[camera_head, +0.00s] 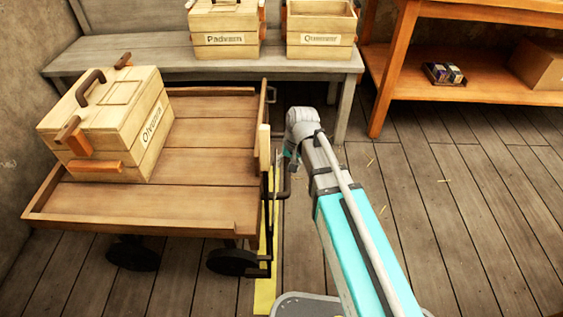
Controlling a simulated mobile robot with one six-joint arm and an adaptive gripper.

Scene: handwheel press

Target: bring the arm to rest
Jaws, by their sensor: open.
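My arm (350,215), white and teal, reaches forward from the bottom of the view, past the right side of the wooden cart. Its rounded white wrist (302,122) is bent near the cart's right edge. My gripper (287,172) hangs below the wrist, small and partly hidden among the cart's dark metal parts. It is open, and I see nothing held in it. I cannot tell whether it touches the cart.
The wooden cart (215,170) carries a lidded, labelled box (115,125). Behind, a grey bench (150,55) holds two labelled boxes, one (224,30) left and one open-topped (321,28) right. An orange shelf (480,88) stands back right. The plank floor at right is mostly clear.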

